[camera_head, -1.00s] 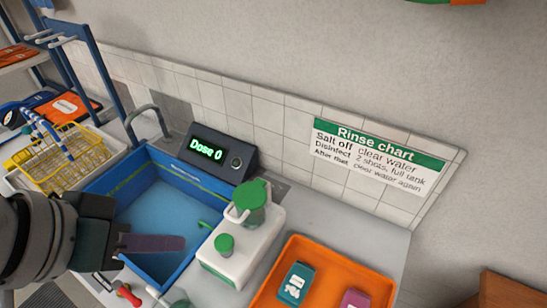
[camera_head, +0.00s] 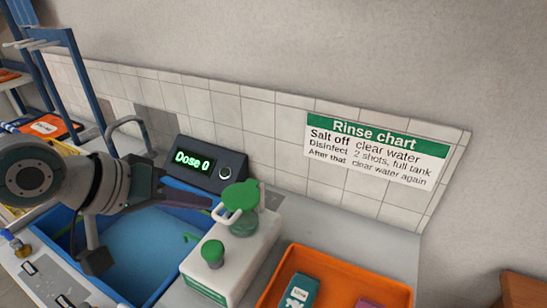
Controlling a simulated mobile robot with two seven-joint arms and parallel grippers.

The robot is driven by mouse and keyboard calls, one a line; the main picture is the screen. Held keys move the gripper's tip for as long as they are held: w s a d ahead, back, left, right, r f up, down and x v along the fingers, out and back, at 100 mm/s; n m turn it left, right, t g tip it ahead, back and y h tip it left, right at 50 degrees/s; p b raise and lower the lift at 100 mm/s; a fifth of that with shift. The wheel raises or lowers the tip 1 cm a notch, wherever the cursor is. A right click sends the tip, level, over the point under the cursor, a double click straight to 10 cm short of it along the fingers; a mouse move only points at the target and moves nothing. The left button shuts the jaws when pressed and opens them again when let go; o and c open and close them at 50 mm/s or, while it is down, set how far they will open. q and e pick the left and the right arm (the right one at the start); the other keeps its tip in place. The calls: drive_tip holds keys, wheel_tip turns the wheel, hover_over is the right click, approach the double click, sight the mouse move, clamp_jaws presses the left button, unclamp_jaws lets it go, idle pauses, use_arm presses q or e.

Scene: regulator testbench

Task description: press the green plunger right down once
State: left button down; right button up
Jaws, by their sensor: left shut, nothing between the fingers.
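A white dispenser box (camera_head: 222,282) stands beside the blue basin. On it are a small green knob (camera_head: 212,252) in front and a larger pump behind with a broad round green top (camera_head: 241,196). I cannot tell for certain which one is the plunger; both stand up from the box. My right gripper is not in view.
A dark display unit (camera_head: 207,164) reading "Dose 0" stands behind the blue basin (camera_head: 140,250). An orange tray (camera_head: 335,272) with a teal packet (camera_head: 299,292) lies at the right. A rinse chart (camera_head: 375,152) is on the tiled wall.

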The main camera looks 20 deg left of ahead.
use_arm(q)
drive_tip(key=b, duration=0.7)
hover_over(213, 249)
drive_tip(key=s, duration=0.1)
drive_tip(key=f, duration=0.7)
drive_tip(key=shift+a, duration=0.3)
drive_tip(key=shift+f+b, duration=0.65)
drive_tip(key=shift+f, duration=0.25)
drive_tip(key=shift+f, duration=0.1)
drive_tip(key=shift+f, duration=0.3)
drive_tip(key=shift+f+b, duration=1.15)
drive_tip(key=shift+f, duration=0.05)
idle(0.9)
drive_tip(key=shift+s+r, duration=0.1)
drive_tip(key=shift+r+p, duration=1.45)
drive_tip(key=shift+p, duration=0.15)
